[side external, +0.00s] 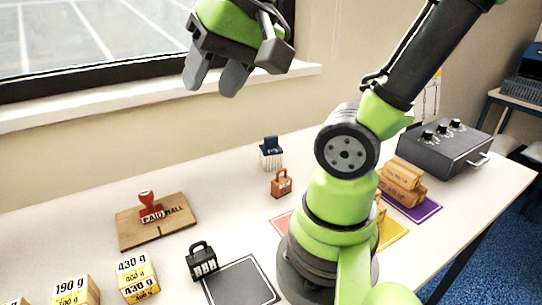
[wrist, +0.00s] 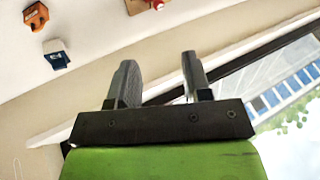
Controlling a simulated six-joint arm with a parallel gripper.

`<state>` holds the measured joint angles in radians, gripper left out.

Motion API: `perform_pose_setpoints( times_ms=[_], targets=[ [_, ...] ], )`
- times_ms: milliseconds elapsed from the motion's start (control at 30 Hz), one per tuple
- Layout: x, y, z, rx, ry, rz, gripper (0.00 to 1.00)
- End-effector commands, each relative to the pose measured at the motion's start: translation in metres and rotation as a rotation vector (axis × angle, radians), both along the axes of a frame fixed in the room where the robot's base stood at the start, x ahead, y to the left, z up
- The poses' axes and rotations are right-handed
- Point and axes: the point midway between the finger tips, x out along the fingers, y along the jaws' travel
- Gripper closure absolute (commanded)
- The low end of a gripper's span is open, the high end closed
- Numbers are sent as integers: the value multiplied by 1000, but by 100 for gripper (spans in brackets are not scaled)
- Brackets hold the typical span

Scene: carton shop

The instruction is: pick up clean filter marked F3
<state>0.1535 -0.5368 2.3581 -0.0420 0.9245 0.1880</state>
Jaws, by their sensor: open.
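I cannot make out any filter marked F3 in either view. My gripper (side external: 215,80) is open and empty, high above the back of the table in front of the window. In the wrist view its two fingers (wrist: 158,80) stand apart with nothing between them. A black handled block (side external: 202,262), an orange handled block (side external: 281,184) and a navy-and-white block (side external: 271,155) stand on the table, well below my gripper. The orange block (wrist: 36,15) and the navy-and-white block (wrist: 56,54) also show in the wrist view, off to the upper left.
A red stamp (side external: 149,209) sits on a wooden board (side external: 130,230). Boxes with gram labels (side external: 137,278) stand front left. A black mat (side external: 240,284) lies in front. Wooden blocks (side external: 402,176) lie on a purple mat (side external: 426,211), near a grey knobbed box (side external: 440,150).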

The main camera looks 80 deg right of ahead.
Motion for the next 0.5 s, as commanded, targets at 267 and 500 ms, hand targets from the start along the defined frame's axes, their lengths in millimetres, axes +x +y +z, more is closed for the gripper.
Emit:
perform_pose_setpoints(
  times_ms=[267,500],
  targets=[
    [57,-114,-26,193,220,-730,55],
    [50,-229,-88,357,356,-1362,55]
  ],
)
